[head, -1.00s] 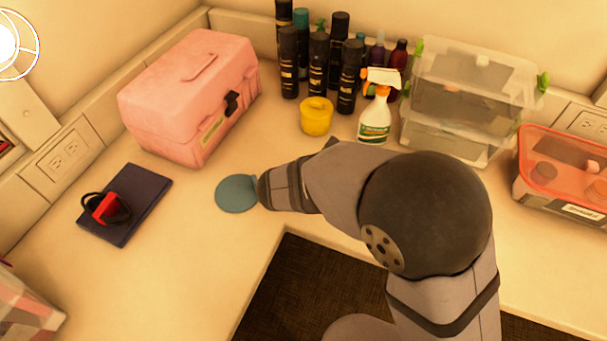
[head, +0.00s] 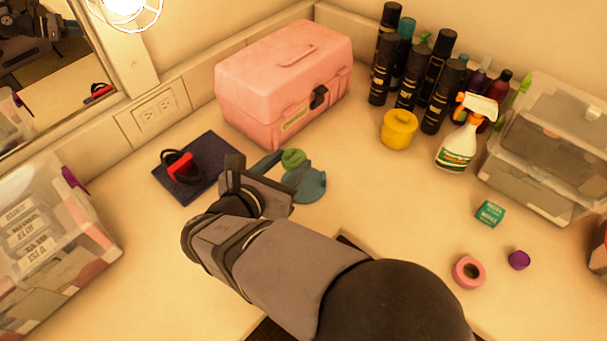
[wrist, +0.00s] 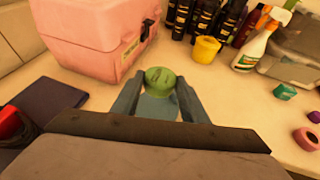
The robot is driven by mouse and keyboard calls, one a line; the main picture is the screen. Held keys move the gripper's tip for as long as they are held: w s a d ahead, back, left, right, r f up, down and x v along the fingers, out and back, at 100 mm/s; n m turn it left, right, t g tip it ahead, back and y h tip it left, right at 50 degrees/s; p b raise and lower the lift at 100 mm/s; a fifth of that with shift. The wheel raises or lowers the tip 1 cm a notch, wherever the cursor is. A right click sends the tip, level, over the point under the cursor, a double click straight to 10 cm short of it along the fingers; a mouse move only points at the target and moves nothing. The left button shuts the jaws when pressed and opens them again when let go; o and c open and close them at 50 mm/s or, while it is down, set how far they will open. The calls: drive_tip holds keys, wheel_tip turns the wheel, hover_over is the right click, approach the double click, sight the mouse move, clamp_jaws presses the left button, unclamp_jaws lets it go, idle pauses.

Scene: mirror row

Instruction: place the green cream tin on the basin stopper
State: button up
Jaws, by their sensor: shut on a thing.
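The green cream tin (head: 293,157) is held between the fingertips of my gripper (head: 288,164), and it also shows in the wrist view (wrist: 161,77) between both fingers (wrist: 157,92). The basin stopper (head: 308,184) is a flat blue-grey disc on the counter. In the head view the tin overlaps the far-left part of the stopper, and my gripper hides part of the disc. In the wrist view the stopper (wrist: 158,108) shows below the tin, between the fingers. I cannot tell whether the tin touches the stopper.
A pink case (head: 285,80) stands behind the stopper, and a dark pad (head: 215,178) with a red-and-black item lies left. A yellow pot (head: 398,128), spray bottle (head: 462,140) and several dark cans are at the back.

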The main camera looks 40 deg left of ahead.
drive_tip(key=shift+f, duration=5.05)
drive_tip(key=shift+f, duration=0.1)
drive_tip(key=o, duration=1.1)
drive_tip(key=shift+c, duration=0.2)
drive_tip(key=shift+r, duration=0.2)
drive_tip(key=v, duration=0.7)
drive_tip(key=shift+s+d+b, duration=0.1)
drive_tip(key=shift+s+b, duration=0.05)
drive_tip(key=shift+b, duration=0.2)
